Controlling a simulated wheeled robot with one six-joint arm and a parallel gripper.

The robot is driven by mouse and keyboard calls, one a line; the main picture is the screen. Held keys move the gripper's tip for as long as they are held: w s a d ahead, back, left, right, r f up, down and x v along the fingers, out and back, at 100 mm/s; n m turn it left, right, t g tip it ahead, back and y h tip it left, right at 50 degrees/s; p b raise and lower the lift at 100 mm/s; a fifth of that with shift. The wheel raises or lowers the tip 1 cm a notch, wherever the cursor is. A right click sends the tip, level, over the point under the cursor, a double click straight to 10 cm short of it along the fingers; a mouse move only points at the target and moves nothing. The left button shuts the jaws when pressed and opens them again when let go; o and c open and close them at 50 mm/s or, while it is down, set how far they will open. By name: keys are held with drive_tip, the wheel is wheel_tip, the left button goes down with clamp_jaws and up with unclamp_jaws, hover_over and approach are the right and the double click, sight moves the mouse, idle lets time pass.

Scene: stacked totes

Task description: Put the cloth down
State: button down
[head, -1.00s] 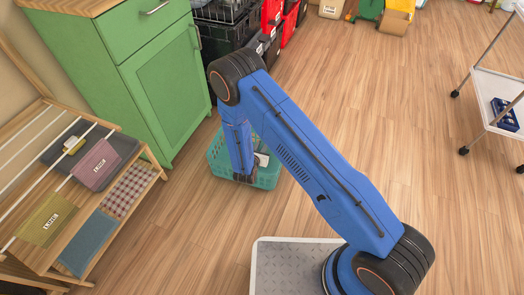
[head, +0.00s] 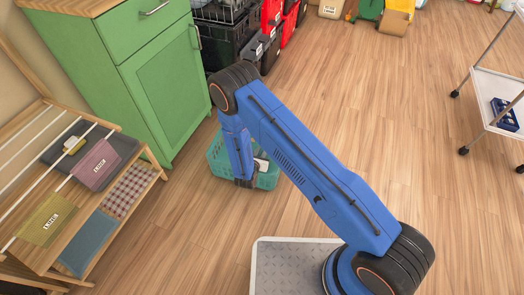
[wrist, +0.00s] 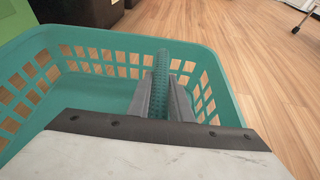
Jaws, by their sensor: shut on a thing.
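In the wrist view a narrow teal cloth (wrist: 161,67) with a fine textured surface stands upright between the grey fingers of my gripper (wrist: 163,92). My gripper is shut on it. The cloth and fingers are over the inside of a teal plastic basket (wrist: 225,103), nearer its right and far walls. Whether the cloth touches the basket floor cannot be told. In the head view the basket (head: 268,181) stands on the wood floor, and my arm's lower end reaches into it. The cloth is not clearly visible there.
A green cabinet (head: 165,90) stands behind and left of the basket. A wooden drying rack (head: 150,160) with several hanging cloths is at the left. Dark and red totes (head: 232,45) stand at the back. A white cart (head: 495,90) is far right. Floor right of the basket is clear.

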drive_tip(key=shift+f, duration=0.25)
drive_tip(key=c, duration=1.6)
unclamp_jaws()
drive_tip(key=shift+s+d+f, duration=0.1)
drive_tip(key=shift+f, duration=0.05)
drive_tip(key=shift+r, duration=0.35)
drive_tip(key=v, duration=1.2)
drive_tip(key=shift+r, duration=0.3)
